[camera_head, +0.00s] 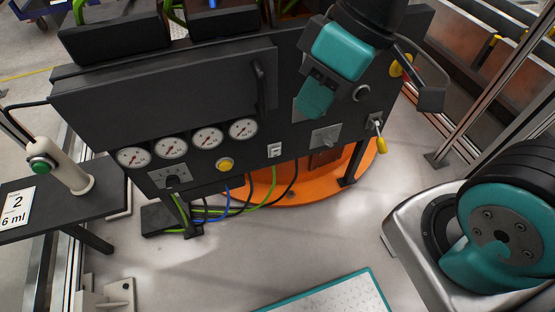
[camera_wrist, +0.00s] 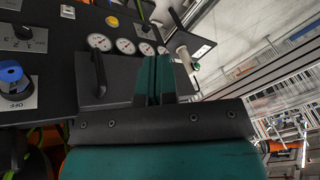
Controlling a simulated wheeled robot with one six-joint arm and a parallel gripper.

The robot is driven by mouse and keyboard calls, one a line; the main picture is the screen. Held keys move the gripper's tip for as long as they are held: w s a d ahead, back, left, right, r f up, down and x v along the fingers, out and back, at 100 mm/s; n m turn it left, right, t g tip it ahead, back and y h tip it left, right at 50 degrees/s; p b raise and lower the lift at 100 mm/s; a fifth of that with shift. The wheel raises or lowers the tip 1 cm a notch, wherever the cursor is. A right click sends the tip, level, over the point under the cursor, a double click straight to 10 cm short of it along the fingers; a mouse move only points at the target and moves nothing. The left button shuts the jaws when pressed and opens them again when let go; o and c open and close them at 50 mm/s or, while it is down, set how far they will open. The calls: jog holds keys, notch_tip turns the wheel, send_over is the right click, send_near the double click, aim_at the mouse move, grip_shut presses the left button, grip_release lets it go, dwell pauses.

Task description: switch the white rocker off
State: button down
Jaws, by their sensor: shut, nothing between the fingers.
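The white rocker (camera_head: 274,150) is a small white switch on the dark front panel (camera_head: 225,185), right of the yellow button. It also shows in the wrist view (camera_wrist: 67,11), at the top left. Which way it is tipped is too small to tell. My gripper (camera_head: 311,108) is in front of the panel, up and right of the rocker in the head view, and apart from it. In the wrist view its teal fingers (camera_wrist: 155,78) are together and hold nothing. The gripper hides part of the panel's upper right.
Several round gauges (camera_head: 172,147), a yellow button (camera_head: 225,164) and a black knob (camera_head: 172,180) lie left of the rocker. A black handle (camera_head: 260,86) sticks out above it. A yellow-tipped lever (camera_head: 380,143) is to the right. Cables hang below.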

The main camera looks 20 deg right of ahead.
jog(key=w+d+f+n+t+b, duration=0.2)
jog(key=w+f+b, duration=0.4)
jog(key=f, duration=0.7)
jog(key=w+d+f+n+t+b, duration=0.1)
jog(key=w+d+f+n+b, duration=0.2)
jog(key=w+f+b, duration=0.3)
jog(key=w+d+f+n+t+b, duration=0.2)
jog(key=w+f+b, duration=0.4)
jog(key=f+b, duration=0.6)
notch_tip(320, 180, down, 10)
jog(key=shift+w+d+r+n+t, duration=0.1)
jog(key=shift+w+d+n+t, duration=0.25)
jog(key=shift+d+n, duration=0.45)
jog(key=shift+d, duration=0.2)
jog(key=shift+b, duration=0.3)
jog(key=b, duration=0.4)
send_near(278, 154)
jog(key=a+f, duration=0.1)
jog(key=w+a+f, duration=0.1)
jog(key=a, duration=0.1)
jog(key=w+a+f, duration=0.1)
jog(key=f, duration=0.1)
jog(key=shift+w+a, duration=0.2)
jog(key=shift+a, duration=0.15)
